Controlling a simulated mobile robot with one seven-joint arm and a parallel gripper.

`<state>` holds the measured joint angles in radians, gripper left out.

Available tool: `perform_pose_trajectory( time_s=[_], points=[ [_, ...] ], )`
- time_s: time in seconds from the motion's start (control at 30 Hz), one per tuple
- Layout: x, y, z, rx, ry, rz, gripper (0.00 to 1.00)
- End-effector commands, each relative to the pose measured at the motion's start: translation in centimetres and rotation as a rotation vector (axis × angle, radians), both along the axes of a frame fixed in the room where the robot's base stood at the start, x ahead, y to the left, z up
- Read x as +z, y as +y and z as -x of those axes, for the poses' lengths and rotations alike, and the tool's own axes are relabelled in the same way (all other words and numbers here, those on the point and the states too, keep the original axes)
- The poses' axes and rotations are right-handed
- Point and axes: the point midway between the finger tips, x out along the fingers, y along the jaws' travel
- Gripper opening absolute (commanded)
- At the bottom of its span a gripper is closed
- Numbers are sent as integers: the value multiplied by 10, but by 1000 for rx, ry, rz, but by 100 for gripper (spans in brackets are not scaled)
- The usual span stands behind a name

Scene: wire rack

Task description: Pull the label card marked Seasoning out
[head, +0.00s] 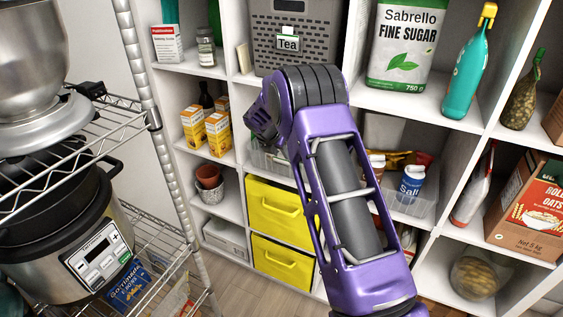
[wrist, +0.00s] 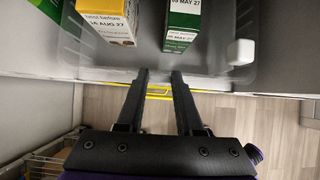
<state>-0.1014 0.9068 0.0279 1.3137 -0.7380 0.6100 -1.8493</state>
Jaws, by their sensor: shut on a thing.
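My gripper (wrist: 160,76) is at the front edge of a clear plastic bin (wrist: 88,52) in the wrist view. Its two dark fingers stand a little apart, shut on a thin thing at the bin's front, taken to be the label card. The card's face and the word Seasoning cannot be read in either view. In the head view my purple arm hides the fingertips, and part of the clear bin (head: 268,161) shows beside and below my wrist. A yellow-and-white box (wrist: 107,20) and a green-and-white box (wrist: 182,22) stand in the bin.
A grey basket (head: 325,40) with a Tea card (head: 288,43) stands on the shelf above. Yellow drawers (head: 272,207) are below the bin. Another clear bin with a Salt pack (head: 409,186) is right of my arm. A wire rack (head: 160,120) stands at left.

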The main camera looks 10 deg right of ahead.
Motion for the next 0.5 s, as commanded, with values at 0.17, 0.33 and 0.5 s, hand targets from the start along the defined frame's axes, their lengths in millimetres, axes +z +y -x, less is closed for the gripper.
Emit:
perform_pose_trajectory(
  time_s=[0.17, 0.33, 0.5],
  points=[
    [4, 0, 0, 0, 0, 0, 0],
    [6, 0, 0, 0, 0, 0, 0],
    [9, 0, 0, 0, 0, 0, 0]
  ],
)
